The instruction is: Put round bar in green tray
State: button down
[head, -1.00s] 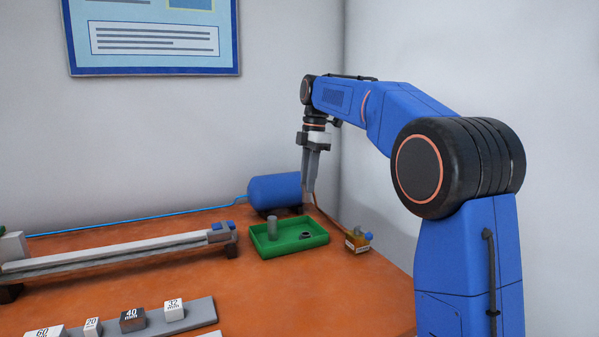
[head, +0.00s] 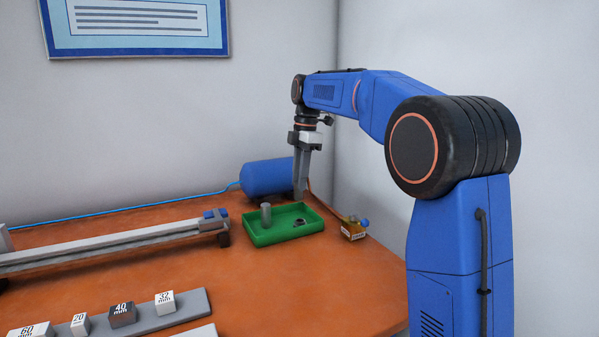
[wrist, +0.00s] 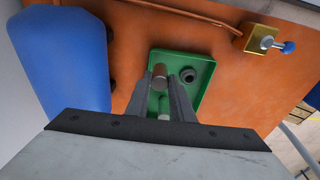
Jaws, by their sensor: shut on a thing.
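The green tray (head: 265,239) lies on the bench; it also shows in the wrist view (wrist: 205,62). A grey cylinder (head: 266,214) stands upright in its left part, and a dark ring (head: 299,222) lies in its right part. My gripper (head: 299,196) points down above the tray's back right part. In the wrist view its fingers (wrist: 166,82) are shut on a short round bar (wrist: 160,72), brownish at the end, held over the tray. In the head view the bar is hardly distinguishable at the fingertips.
A blue tank (head: 268,177) stands close behind the tray. A small brass valve block (head: 352,229) with a blue knob is to its right. A long grey rail (head: 110,246) lies to the left. Several marked blocks (head: 122,314) stand in front. Orange bench (head: 290,280) is clear before the tray.

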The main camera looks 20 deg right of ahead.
aim_at(300, 193)
jog(key=shift+f, duration=2.45)
jog(key=c, duration=1.5)
grip_release()
jog(key=shift+o, duration=0.2)
notch_tip(300, 193, up, 17)
jog(key=d, duration=0.2)
jog(key=shift+w+r, duration=0.15)
